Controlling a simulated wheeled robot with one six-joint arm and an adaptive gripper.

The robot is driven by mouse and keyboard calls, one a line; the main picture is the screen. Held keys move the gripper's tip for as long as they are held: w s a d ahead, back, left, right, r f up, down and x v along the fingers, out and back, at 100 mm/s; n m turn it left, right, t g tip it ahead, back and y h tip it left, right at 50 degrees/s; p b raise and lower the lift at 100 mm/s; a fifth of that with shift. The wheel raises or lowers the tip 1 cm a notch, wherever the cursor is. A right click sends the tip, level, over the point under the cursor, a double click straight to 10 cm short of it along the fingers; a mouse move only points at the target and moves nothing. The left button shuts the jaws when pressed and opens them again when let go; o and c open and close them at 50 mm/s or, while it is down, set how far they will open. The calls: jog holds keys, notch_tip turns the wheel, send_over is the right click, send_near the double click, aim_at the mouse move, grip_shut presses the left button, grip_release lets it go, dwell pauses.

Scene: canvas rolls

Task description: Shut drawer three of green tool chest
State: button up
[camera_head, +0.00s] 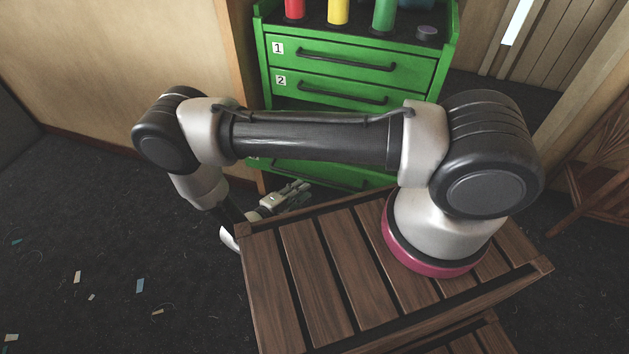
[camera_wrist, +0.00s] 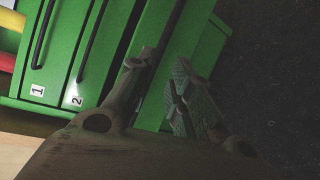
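The green tool chest (camera_head: 448,50) stands behind my arm in the head view. Its drawers labelled 1 (camera_head: 345,50) and 2 (camera_head: 325,78) look closed. A dark gap shows under drawer 2, and a green front (camera_head: 345,175), probably drawer three, shows below my arm; its number is not readable. My arm hides much of this part. The wrist view shows drawer 2 (camera_wrist: 77,75), a dark gap beside it, then a green panel (camera_wrist: 152,28). My gripper (camera_head: 293,196) is low in front of the chest; its fingers (camera_wrist: 165,80) are apart, with nothing clearly held between them.
Red (camera_head: 294,8), yellow (camera_head: 338,10) and green (camera_head: 384,14) cylinders stand on the chest top beside a dark round item (camera_head: 427,32). A wooden chair (camera_head: 600,170) is at right. Dark floor with scraps (camera_head: 140,285) is open at left.

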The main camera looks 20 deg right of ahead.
aim_at(315, 179)
jog(key=shift+m, duration=0.8)
jog(key=x, duration=0.7)
jog(key=shift+w+d+r, duration=0.1)
jog(key=shift+w+d, duration=0.15)
jog(key=shift+d, duration=0.05)
grip_shut()
